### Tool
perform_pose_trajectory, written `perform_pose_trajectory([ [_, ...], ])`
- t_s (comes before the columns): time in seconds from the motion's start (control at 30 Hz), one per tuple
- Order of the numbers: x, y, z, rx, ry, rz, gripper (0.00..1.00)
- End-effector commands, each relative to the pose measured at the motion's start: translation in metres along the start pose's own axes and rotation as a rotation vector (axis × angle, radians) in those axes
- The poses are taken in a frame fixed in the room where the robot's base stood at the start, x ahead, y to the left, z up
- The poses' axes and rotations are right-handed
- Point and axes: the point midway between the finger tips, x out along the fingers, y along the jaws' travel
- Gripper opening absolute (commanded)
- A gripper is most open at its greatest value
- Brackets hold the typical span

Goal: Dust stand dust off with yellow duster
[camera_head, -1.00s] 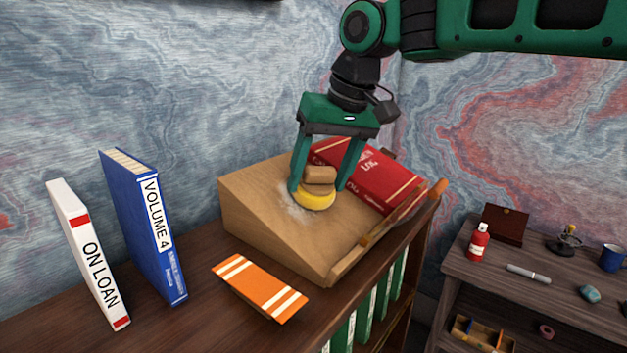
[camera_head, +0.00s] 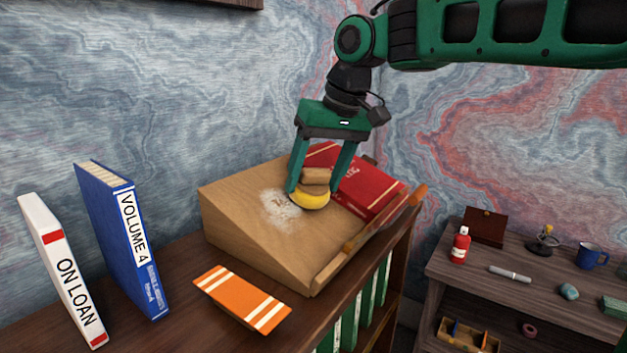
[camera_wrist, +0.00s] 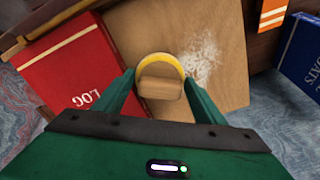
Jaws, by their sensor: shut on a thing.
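The wooden stand (camera_head: 244,234) has a sloped top and sits on the bookcase top. A pale dust patch (camera_head: 281,209) lies on its slope, left of my gripper. The yellow duster (camera_head: 310,201) has a wooden handle block, and my gripper (camera_head: 318,180) is shut on that block. The duster's yellow pad is low at the slope, just right of the dust; I cannot tell whether it touches. The wrist view shows the duster (camera_wrist: 156,60) between the fingers and the dust (camera_wrist: 199,61) beside it. A red log book (camera_head: 372,192) lies on the stand behind the duster.
An orange striped book (camera_head: 241,298) lies in front of the stand. A blue Volume 4 book (camera_head: 122,238) and a white On Loan book (camera_head: 62,271) stand at left. A lower desk (camera_head: 470,272) with small items is at right.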

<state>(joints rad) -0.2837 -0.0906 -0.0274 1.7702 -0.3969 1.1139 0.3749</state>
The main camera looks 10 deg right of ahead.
Motion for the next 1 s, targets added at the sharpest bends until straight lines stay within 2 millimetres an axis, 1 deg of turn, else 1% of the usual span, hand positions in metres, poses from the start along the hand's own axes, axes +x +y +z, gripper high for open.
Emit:
perform_pose_trajectory([
  [0.17,-0.005,-0.001,-0.001,0.000,0.002,-0.001,0.46],
  [0.73,-0.053,-0.001,-0.001,-0.001,0.002,-0.002,0.46],
  [0.9,-0.060,0.000,0.000,-0.001,0.000,0.000,0.46],
  [1.0,-0.061,0.000,0.000,0.000,0.000,0.000,0.46],
])
